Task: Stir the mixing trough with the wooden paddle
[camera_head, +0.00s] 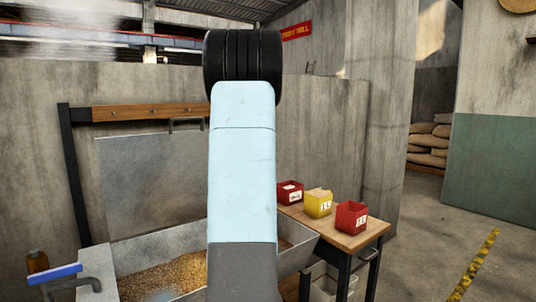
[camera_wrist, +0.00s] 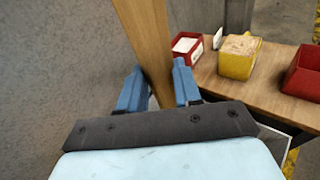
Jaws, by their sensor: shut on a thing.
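The wooden paddle shows in the wrist view as a flat tan shaft (camera_wrist: 146,38) running from the top edge down between the fingers. My gripper (camera_wrist: 157,68) has its blue fingers on either side of the shaft and is shut on it. The paddle's ends are out of view or hidden. In the head view my arm covers the middle, and neither gripper nor paddle shows. The mixing trough (camera_head: 137,252) is a grey metal bin at the bottom, with golden grain (camera_head: 165,277) in it, partly hidden by my arm. I cannot tell whether the paddle touches the grain.
A wooden-topped table (camera_head: 350,240) stands right of the trough, bearing red bins (camera_head: 351,218) and a yellow bin (camera_head: 318,204). A raised metal panel (camera_head: 150,185) and a wooden rail (camera_head: 150,112) are behind the trough. Floor is clear at right.

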